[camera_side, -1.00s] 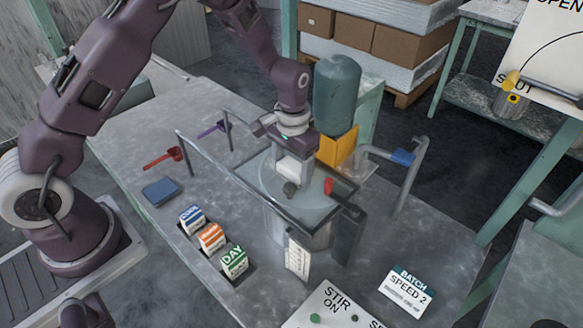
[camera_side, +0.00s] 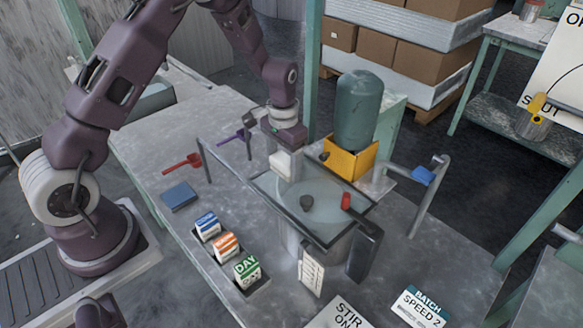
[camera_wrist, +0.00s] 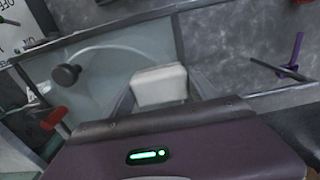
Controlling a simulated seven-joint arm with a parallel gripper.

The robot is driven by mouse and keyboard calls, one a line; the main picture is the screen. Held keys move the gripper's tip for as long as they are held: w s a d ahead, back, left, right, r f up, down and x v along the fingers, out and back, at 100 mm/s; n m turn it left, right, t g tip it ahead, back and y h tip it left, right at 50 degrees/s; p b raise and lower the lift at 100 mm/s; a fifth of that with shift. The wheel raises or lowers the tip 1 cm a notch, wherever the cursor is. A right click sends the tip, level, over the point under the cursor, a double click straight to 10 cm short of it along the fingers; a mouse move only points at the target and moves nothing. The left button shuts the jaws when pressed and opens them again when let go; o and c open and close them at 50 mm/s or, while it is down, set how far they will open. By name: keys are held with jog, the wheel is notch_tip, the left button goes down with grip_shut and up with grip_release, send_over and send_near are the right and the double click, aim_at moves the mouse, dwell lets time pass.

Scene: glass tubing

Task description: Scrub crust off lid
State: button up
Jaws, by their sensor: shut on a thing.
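The lid (camera_side: 275,187) is a clear glass plate in a dark frame, lying on a round grey vessel (camera_side: 292,240). It has a dark round knob (camera_side: 306,202), which also shows in the wrist view (camera_wrist: 65,75). My gripper (camera_side: 287,166) is shut on a white block (camera_wrist: 160,86) at the far left part of the lid, behind the knob. I cannot tell whether the block touches the glass. I cannot make out any crust clearly; a pale curved line (camera_wrist: 105,46) in the wrist view may be the vessel's rim.
A red piece (camera_side: 346,200) stands at the lid's right side. A grey rail (camera_side: 235,177) runs along its left. A green tank (camera_side: 359,112) on an orange base (camera_side: 350,160) stands behind. Labelled cartons (camera_side: 226,245), a blue pad (camera_side: 179,195) and a red tool (camera_side: 183,163) lie left.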

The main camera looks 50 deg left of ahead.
aim_at(316, 192)
jog(key=shift+w+a, duration=0.2)
jog(key=shift+a, duration=0.1)
jog(key=shift+w+d, duration=0.35)
jog(key=shift+d, duration=5.1)
jog(key=shift+a, duration=5.3)
jog(key=shift+a+r, duration=0.1)
jog(key=shift+a, duration=0.05)
jog(key=shift+r, duration=4)
